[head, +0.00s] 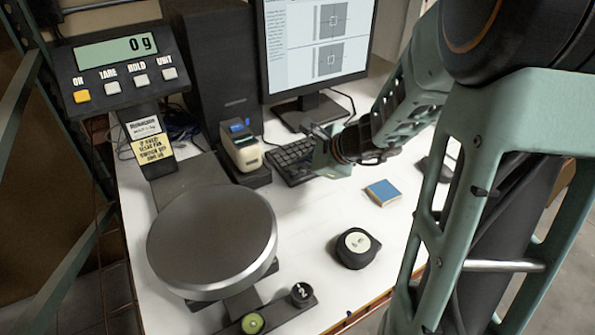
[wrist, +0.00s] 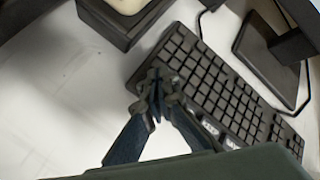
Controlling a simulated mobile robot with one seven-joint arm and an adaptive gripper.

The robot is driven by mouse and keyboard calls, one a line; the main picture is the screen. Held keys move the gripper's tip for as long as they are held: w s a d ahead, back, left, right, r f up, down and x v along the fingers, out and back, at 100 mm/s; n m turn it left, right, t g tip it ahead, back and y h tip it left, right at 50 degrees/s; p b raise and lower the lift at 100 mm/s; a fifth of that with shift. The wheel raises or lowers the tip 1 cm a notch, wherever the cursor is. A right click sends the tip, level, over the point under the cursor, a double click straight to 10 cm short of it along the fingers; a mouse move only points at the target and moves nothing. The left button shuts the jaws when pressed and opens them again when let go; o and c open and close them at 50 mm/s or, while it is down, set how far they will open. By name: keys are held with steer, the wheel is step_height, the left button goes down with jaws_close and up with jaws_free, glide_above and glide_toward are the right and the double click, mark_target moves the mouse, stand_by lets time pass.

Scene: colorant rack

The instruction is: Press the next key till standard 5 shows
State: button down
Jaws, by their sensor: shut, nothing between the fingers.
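A black keyboard (head: 292,160) lies on the white table below the monitor (head: 316,45). The monitor shows two grey pictures, each with a small square marker; its text is too small to read. My gripper (wrist: 157,88) is shut and empty. In the wrist view its fingertips are at the left edge of the keyboard (wrist: 215,85); I cannot tell whether they touch a key. A few pale labelled keys (wrist: 210,129) show at the keyboard's near edge, partly beside my finger. A small cream device (head: 242,150) with a blue screen stands left of the keyboard.
A scale display (head: 118,62) reads 0 g, above a round grey pan (head: 212,240). A black computer tower (head: 215,75) stands behind. The table's middle is mostly free.

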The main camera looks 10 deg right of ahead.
mark_target(299, 174)
steer(key=shift+r+p, duration=0.55)
steer(key=shift+r, duration=0.2)
step_height(299, 174, up, 5)
steer(key=p, duration=0.4)
steer(key=shift+r, duration=0.1)
stand_by(0.6)
